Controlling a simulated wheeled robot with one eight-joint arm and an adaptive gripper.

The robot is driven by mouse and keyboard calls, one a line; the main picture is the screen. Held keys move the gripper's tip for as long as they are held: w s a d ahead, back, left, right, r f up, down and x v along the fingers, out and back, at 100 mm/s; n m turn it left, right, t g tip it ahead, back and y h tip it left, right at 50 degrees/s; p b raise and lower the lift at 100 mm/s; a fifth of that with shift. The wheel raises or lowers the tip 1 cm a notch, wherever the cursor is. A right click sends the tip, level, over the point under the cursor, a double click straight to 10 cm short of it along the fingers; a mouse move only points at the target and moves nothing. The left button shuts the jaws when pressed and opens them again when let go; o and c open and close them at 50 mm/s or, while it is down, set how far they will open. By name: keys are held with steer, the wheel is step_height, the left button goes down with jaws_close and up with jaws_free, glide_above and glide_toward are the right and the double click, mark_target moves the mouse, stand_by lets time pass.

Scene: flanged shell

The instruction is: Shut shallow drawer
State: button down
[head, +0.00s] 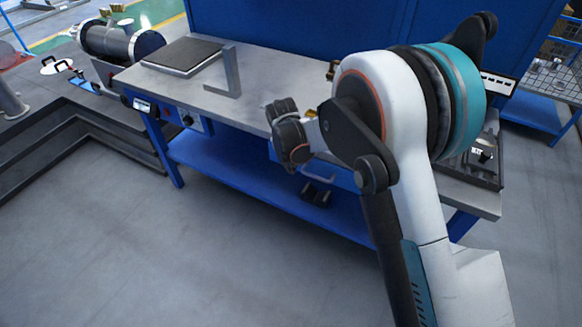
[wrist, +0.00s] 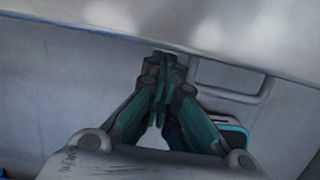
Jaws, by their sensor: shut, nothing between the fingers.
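The shallow drawer (head: 343,176) is under the bench top, with a blue front and a bar handle (head: 318,179). My arm covers part of it in the head view, and I cannot tell how far it stands open. In the wrist view a bar handle (wrist: 232,94) shows right of my gripper (wrist: 162,58), on a grey-looking face below the bench edge. My gripper is shut and empty, its fingertips close to that face just under the edge. I cannot tell if they touch it.
The grey-topped workbench (head: 262,82) carries a dark flat plate (head: 184,54) and an upright metal bracket (head: 232,77). A dark tray (head: 480,165) sits at the right end. The floor in front is clear.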

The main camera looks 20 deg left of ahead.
steer(key=shift+w+r, duration=0.1)
steer(key=shift+w, duration=1.15)
steer(key=shift+w+d, duration=0.1)
steer(key=s+r+p, duration=0.4)
steer(key=s+r, duration=0.3)
steer(key=r, duration=0.2)
steer(key=shift+a+r, duration=0.25)
steer(key=shift+r, duration=0.05)
